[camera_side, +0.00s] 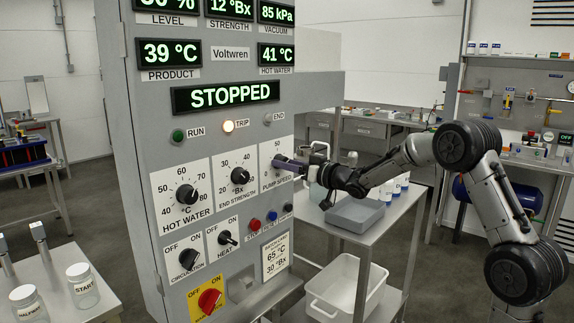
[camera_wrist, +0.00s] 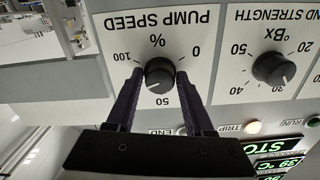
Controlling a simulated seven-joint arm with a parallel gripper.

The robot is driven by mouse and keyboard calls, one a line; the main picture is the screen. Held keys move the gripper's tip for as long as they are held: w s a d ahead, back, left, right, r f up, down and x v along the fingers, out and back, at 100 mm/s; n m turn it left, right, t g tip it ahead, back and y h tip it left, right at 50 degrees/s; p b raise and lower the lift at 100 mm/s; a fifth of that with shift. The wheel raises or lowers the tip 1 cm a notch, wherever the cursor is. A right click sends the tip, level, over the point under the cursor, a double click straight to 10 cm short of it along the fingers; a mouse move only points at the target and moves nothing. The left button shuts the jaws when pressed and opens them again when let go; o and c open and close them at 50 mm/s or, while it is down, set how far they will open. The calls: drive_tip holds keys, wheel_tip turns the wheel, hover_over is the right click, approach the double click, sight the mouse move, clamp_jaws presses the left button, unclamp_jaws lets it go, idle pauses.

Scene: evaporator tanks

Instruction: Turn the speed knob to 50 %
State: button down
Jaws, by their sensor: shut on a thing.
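The pump speed knob (camera_wrist: 160,74) is a round black dial on a white plate marked 0, 50 and 100 %, seen upside down in the wrist view. A pale mark on its rim sits close to the 50, slightly toward the 100 side. My gripper (camera_wrist: 160,76) has one dark finger on each side of the knob and is shut on it. In the side view my gripper (camera_side: 288,163) reaches the PUMP SPEED plate (camera_side: 270,174) from the right and hides the knob.
The end strength knob (camera_wrist: 274,68) is beside it. On the grey panel, the display (camera_side: 225,95) reads STOPPED and the TRIP lamp (camera_side: 229,126) glows. Below are the heat switch (camera_side: 227,238) and push buttons (camera_side: 255,224). A side table with a grey tray (camera_side: 354,214) stands right of the panel.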

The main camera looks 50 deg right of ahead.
drive_tip(key=n, duration=1.3)
drive_tip(key=shift+n, duration=0.3)
idle(0.4)
drive_tip(key=shift+c, duration=1.4)
unclamp_jaws()
drive_tip(key=s, duration=1.4)
drive_tip(key=shift+w, duration=0.1)
